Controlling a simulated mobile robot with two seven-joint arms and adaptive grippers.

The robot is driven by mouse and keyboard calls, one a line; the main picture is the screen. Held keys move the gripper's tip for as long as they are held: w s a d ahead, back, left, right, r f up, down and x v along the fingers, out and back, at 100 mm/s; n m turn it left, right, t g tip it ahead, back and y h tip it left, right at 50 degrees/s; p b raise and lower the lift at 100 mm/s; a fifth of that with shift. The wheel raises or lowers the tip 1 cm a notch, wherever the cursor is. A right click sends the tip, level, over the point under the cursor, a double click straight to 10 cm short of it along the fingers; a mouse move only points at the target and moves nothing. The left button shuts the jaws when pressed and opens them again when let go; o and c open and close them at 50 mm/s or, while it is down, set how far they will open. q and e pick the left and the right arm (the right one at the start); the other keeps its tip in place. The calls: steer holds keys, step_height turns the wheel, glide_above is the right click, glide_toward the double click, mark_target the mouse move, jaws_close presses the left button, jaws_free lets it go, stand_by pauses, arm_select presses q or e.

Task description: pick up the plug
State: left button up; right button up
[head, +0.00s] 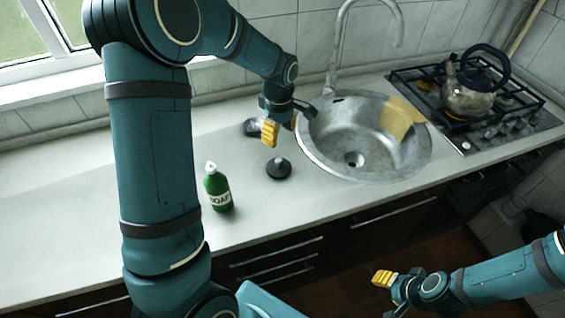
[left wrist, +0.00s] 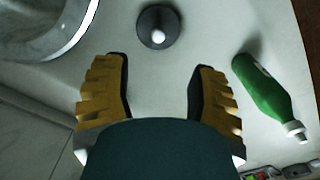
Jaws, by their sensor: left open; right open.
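The plug (head: 279,168) is a dark round disc with a raised knob, lying on the pale counter left of the sink. It also shows at the top of the left wrist view (left wrist: 152,35), with a light knob tip. My left gripper (head: 281,127) is open and empty above the counter, behind the plug in the head view. In the left wrist view its yellow fingers (left wrist: 157,78) are spread apart, and the plug lies beyond the tips, not between them. My right gripper (head: 395,281) is open and empty, low at the right, in front of the counter.
A green soap bottle (head: 217,188) stands left of the plug. The steel sink (head: 352,172) is to its right, with a yellow item (head: 400,117) in it. A kettle (head: 467,97) stands on the stove (head: 515,118).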

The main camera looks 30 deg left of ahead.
arm_select(q)
glide_above(279, 160)
steer(key=f, duration=0.6)
steer(key=shift+s+d+b, duration=0.2)
steer(key=shift+s+b, duration=0.05)
steer(key=shift+b, duration=0.05)
steer(key=shift+w+a+f, duration=0.15)
steer(key=shift+f, duration=1.4)
steer(key=shift+w+a+f, duration=0.1)
steer(key=shift+w+f, duration=0.05)
steer(key=shift+f, duration=1.4)
steer(key=shift+r, duration=0.1)
jaws_close()
